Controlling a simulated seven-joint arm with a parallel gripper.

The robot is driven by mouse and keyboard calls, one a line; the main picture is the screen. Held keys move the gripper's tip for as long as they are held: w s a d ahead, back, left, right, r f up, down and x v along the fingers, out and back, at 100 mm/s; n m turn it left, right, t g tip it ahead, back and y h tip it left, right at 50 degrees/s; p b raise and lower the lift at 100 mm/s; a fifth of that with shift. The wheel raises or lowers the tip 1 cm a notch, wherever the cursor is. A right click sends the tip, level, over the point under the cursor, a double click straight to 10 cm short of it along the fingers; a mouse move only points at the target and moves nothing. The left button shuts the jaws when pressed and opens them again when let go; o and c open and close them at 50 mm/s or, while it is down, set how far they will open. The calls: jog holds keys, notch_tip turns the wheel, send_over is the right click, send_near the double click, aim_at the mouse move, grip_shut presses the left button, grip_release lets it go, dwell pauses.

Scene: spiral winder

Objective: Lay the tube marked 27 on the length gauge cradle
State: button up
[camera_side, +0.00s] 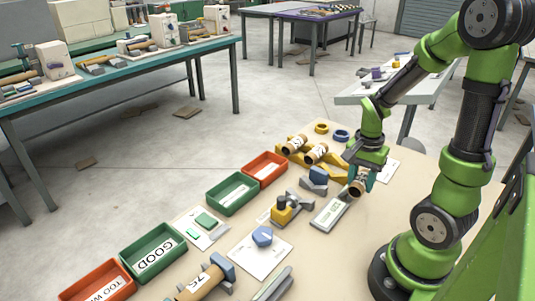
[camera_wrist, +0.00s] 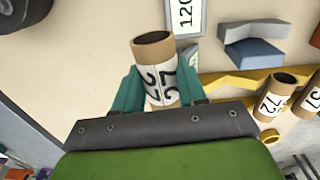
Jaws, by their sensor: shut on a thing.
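My gripper (camera_side: 361,181) is shut on a brown cardboard tube (camera_side: 357,188) with a white label, held above the table near the right end of the pale scale plate. In the wrist view the tube (camera_wrist: 158,75) stands between the teal fingers (camera_wrist: 157,92); its label shows large dark digits that look like 27. A grey and blue angled block (camera_side: 315,180), possibly the length gauge cradle, sits left of my gripper with nothing on it. It also shows in the wrist view (camera_wrist: 255,42). I cannot tell for sure which fixture is the cradle.
A yellow rack (camera_side: 325,167) holds two other labelled tubes (camera_side: 294,145). A grey plate with a white label (camera_side: 330,213) lies nearby. A yellow and dark device (camera_side: 283,210), green and orange bins (camera_side: 232,194), and another tube on a fixture (camera_side: 200,284) stand further left.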

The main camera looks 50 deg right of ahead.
jog(key=w+a+r, duration=0.2)
jog(key=w, duration=0.4)
jog(key=w+a+r, duration=0.2)
jog(key=w+a, duration=0.1)
jog(key=w, duration=0.4)
jog(key=shift+m, duration=0.3)
jog(key=shift+s+f, duration=0.1)
jog(key=shift+f, duration=3.75)
jog(key=shift+f, duration=0.1)
jog(key=shift+f, duration=0.35)
jog(key=shift+f, duration=0.15)
jog(key=o, duration=1)
